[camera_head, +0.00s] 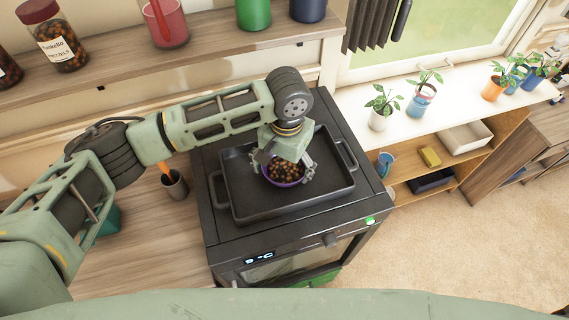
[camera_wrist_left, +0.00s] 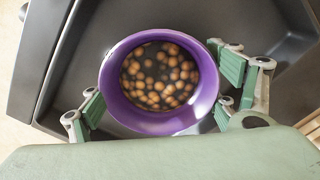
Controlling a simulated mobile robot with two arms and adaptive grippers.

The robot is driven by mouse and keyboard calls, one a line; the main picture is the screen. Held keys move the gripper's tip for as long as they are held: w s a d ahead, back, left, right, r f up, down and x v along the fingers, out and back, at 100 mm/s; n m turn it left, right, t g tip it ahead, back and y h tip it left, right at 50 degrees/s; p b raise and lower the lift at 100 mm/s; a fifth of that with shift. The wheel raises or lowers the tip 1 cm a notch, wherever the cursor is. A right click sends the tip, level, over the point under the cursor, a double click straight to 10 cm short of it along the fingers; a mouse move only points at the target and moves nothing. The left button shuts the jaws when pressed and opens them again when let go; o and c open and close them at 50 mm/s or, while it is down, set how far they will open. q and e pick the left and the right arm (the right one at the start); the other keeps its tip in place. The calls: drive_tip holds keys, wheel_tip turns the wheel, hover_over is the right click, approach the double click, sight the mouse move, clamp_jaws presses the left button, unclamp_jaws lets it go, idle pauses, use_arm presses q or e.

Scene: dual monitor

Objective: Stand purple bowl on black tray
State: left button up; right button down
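The purple bowl (camera_head: 284,183), full of small round brown pieces, is upright over the middle of the black tray (camera_head: 240,193) on the stove. It also shows in the left wrist view (camera_wrist_left: 113,92), with the dark tray (camera_wrist_left: 110,28) beneath. My left gripper (camera_head: 286,168) points down from above, its fingers on opposite sides of the bowl. In the left wrist view, its green pads (camera_wrist_left: 160,88) lie close against the bowl's sides; whether they press on it is unclear. The bowl's underside is hidden, so I cannot tell whether it touches the tray. My right gripper is not in view.
The black stove (camera_head: 225,235) carries the tray. A wooden counter (camera_head: 135,225) with a dark utensil cup (camera_head: 175,185) is at left. A shelf (camera_head: 115,75) with jars is behind. A white shelf top (camera_head: 395,145) with potted plants is at right.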

sight(286, 174)
use_arm(q)
drive_tip(key=o, duration=0.4)
drive_tip(key=shift+c, duration=0.2)
drive_tip(key=shift+r, duration=0.2)
wheel_tip(286, 174, up, 12)
drive_tip(key=b, duration=0.3)
drive_tip(key=shift+d, duration=0.2)
drive_tip(key=shift+s+r, duration=0.1)
